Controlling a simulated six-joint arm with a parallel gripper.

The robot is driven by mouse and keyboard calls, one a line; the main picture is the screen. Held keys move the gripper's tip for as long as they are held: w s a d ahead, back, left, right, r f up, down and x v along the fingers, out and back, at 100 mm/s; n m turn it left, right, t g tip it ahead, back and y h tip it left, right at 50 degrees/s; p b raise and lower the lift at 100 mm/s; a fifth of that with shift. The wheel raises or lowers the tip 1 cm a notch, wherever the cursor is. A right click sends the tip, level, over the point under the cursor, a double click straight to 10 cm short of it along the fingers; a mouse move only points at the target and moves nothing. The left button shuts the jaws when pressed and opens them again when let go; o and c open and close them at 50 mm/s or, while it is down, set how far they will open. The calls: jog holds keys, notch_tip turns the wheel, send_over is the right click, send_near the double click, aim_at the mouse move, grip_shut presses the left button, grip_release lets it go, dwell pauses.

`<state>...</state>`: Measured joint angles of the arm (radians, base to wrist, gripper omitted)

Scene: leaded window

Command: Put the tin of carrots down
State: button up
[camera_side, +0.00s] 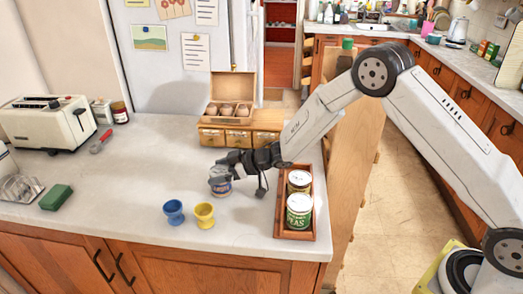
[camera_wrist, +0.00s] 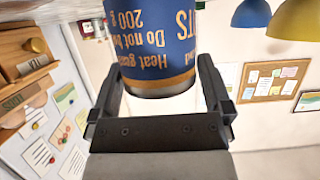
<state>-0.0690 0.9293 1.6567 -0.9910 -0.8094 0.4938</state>
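The tin of carrots (camera_side: 220,187) is small, with a blue label and an orange band. In the wrist view the tin (camera_wrist: 155,45) appears upside down, as does the room around it, so it stands upright. My gripper (camera_side: 222,167) has a finger on either side of the tin, close against its wall near the top, as the wrist view of my gripper (camera_wrist: 163,85) shows. The tin is over the pale worktop (camera_side: 150,165), at or just above it; I cannot tell whether its base touches.
A wooden tray (camera_side: 295,237) with two tins stands to the right. A blue egg cup (camera_side: 174,212) and a yellow egg cup (camera_side: 204,215) stand near the front edge. A wooden drawer box (camera_side: 240,133) is behind. The worktop left of the tin is clear.

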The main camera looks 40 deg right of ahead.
aim_at(215, 171)
jog(key=shift+s+f, duration=0.1)
jog(key=shift+f, duration=0.2)
jog(key=shift+r, duration=0.5)
jog(key=v, duration=0.4)
jog(key=shift+s+d+r, duration=0.1)
jog(key=shift+d+r, duration=0.05)
jog(key=shift+d, duration=0.05)
notch_tip(215, 171, up, 7)
jog(key=shift+s+d+r, duration=0.1)
jog(key=shift+s+d, duration=0.05)
